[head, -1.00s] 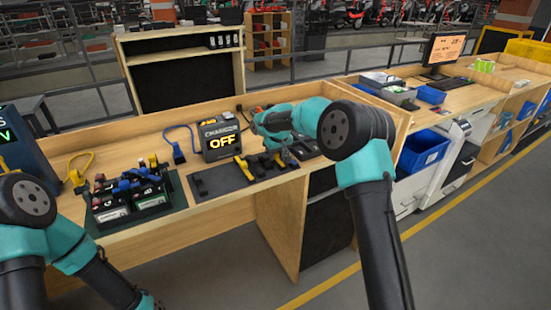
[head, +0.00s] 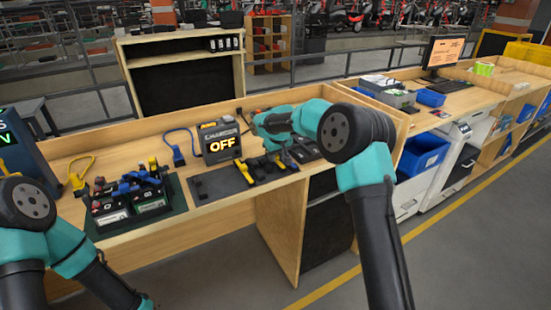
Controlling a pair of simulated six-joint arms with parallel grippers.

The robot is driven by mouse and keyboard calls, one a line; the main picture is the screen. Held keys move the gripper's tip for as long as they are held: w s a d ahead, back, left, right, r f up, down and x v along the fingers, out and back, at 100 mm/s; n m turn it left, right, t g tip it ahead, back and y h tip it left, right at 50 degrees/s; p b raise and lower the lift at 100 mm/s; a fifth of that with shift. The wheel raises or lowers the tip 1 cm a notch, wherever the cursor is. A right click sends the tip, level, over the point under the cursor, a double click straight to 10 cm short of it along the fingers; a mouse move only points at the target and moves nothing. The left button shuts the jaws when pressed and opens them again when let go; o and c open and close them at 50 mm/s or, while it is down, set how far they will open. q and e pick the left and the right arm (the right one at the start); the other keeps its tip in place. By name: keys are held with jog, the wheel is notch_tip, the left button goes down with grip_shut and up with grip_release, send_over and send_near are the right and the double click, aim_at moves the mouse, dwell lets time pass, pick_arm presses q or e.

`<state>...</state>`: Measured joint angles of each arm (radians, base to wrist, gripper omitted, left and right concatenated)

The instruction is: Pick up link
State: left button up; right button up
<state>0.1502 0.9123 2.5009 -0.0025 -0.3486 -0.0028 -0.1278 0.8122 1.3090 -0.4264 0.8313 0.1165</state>
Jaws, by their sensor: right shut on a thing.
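My right gripper (head: 284,158) reaches down over the right part of a dark mat (head: 208,187) on the wooden bench. It is shut on a small dark and yellow piece, which I take to be the link (head: 281,165). The arm and fingers hide much of it, and I cannot tell whether it is clear of the mat. Another yellow-and-black piece (head: 243,168) lies on the mat to the left. My left arm is at the lower left, and its gripper is out of frame.
A charger (head: 219,140) showing OFF stands behind the mat. A dark tray (head: 176,202) with two batteries and coloured connectors is at the left. A blue cable plug (head: 178,155) and a yellow cable (head: 78,178) lie farther back. The bench front between tray and mat is clear.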

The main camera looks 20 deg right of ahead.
notch_tip(320, 180, up, 10)
jog(key=shift+f, duration=0.25)
dwell(0.6)
